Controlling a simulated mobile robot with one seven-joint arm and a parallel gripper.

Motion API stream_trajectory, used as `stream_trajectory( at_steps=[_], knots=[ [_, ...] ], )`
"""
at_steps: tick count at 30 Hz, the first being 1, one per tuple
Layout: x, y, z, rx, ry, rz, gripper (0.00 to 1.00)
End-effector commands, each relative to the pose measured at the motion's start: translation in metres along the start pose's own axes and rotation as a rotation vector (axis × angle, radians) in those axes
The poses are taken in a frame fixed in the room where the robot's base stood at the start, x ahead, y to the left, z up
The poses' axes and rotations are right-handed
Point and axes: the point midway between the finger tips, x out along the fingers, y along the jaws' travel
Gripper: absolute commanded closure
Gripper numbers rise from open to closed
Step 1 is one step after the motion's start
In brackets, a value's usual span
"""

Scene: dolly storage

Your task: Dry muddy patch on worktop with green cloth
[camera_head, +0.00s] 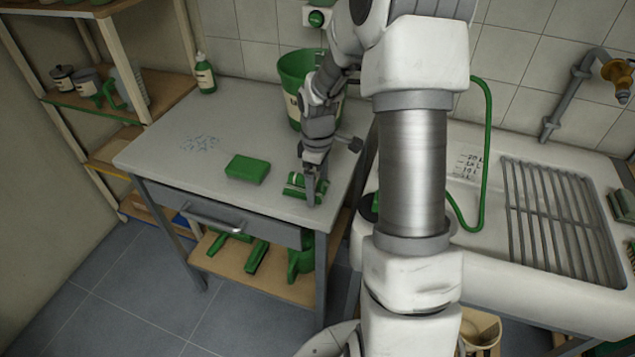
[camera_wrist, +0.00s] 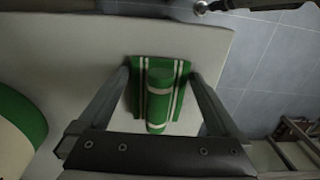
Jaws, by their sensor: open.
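The green cloth (camera_head: 297,186) with white stripes lies folded near the front right corner of the grey worktop (camera_head: 240,120). In the wrist view the cloth (camera_wrist: 142,88) sits between the two fingers of my gripper (camera_wrist: 160,75), which is open and straddles it. In the head view my gripper (camera_head: 312,190) points down at the cloth and partly hides it. I cannot tell if the fingers touch the cloth.
A green block (camera_head: 248,169) lies left of the cloth. A green bucket (camera_head: 298,75) stands behind my arm, and a green bottle (camera_head: 205,73) stands at the back. A sink with a drain rack (camera_head: 560,215) is at right. The worktop around the patch is clear.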

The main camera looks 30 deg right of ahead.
Motion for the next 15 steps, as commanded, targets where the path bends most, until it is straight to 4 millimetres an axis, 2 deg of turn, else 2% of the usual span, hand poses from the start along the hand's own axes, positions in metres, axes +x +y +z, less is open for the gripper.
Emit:
stream_trajectory(
  at_steps=[15],
  knots=[
    [-0.017,0.0,0.0,0.0,0.0,0.0,0.01]
  ],
)
